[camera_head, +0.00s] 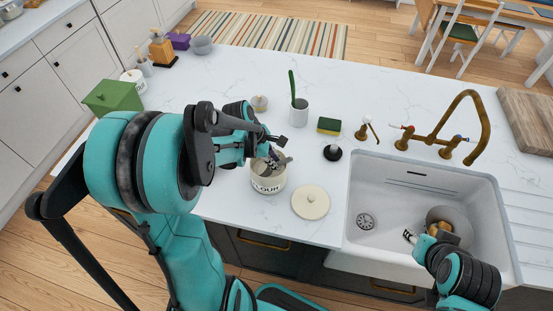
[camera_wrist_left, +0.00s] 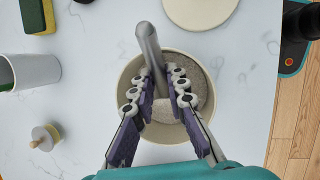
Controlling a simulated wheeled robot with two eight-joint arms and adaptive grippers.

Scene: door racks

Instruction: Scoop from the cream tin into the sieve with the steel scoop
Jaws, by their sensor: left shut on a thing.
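The cream tin (camera_head: 268,187), marked with dark lettering, stands open on the white counter. It also shows in the left wrist view (camera_wrist_left: 124,92), with pale powder inside. My left gripper (camera_head: 274,156) is over the tin's mouth. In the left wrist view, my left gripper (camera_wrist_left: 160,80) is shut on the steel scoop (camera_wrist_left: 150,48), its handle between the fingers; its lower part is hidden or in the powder. A grey round vessel (camera_head: 462,222) in the sink may be the sieve. My right gripper (camera_head: 438,238) overlaps it; its jaws are unclear.
A cream lid (camera_head: 311,202) lies right of the tin. Behind stand a white cup with a green brush (camera_head: 299,113), a sponge (camera_head: 329,126) and a black knob-like item (camera_head: 332,153). The white sink (camera_head: 385,195) and brass tap (camera_head: 470,115) are at right.

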